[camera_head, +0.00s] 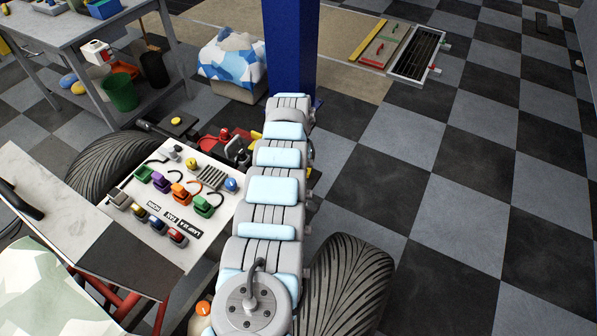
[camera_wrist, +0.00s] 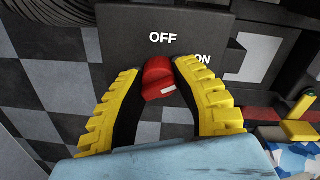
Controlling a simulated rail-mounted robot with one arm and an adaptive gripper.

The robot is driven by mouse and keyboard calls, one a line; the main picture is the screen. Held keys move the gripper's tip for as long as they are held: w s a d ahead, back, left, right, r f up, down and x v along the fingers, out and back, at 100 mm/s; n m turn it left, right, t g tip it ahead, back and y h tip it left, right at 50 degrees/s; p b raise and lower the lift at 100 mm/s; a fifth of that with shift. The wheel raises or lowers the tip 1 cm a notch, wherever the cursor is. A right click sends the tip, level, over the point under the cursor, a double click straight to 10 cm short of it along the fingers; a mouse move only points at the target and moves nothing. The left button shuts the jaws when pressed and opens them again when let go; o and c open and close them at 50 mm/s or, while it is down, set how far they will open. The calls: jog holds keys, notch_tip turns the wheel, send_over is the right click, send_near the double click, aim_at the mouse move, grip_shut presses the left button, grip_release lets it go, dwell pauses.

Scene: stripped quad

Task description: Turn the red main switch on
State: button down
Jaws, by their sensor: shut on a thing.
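In the wrist view the red main switch knob (camera_wrist: 157,76) sits on a dark grey plate (camera_wrist: 120,35) marked OFF above it and ON to its upper right. A white mark shows on the knob's lower right side. My gripper (camera_wrist: 161,70) has its two yellow-and-black fingers on either side of the knob, shut on it. The fingertips cover part of the plate and the edge of the ON label. In the head view my arm hides the gripper, and I cannot make out the switch there.
A white panel (camera_head: 150,205) with several coloured connectors lies left of my arm. Black tyres (camera_head: 347,285) flank the quad's frame. A blue post (camera_head: 290,45) and a cloth-covered box (camera_head: 232,62) stand beyond. The checkered floor at right is open.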

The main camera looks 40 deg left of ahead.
dwell(0.5)
jog(key=c, duration=0.7)
grip_release()
jog(key=shift+s+f, duration=0.1)
jog(key=shift+r, duration=0.2)
jog(key=shift+r, duration=0.5)
notch_tip(320, 180, up, 11)
jog(key=shift+a+f, duration=0.15)
jog(key=shift+a, duration=0.05)
jog(key=shift+s, duration=0.1)
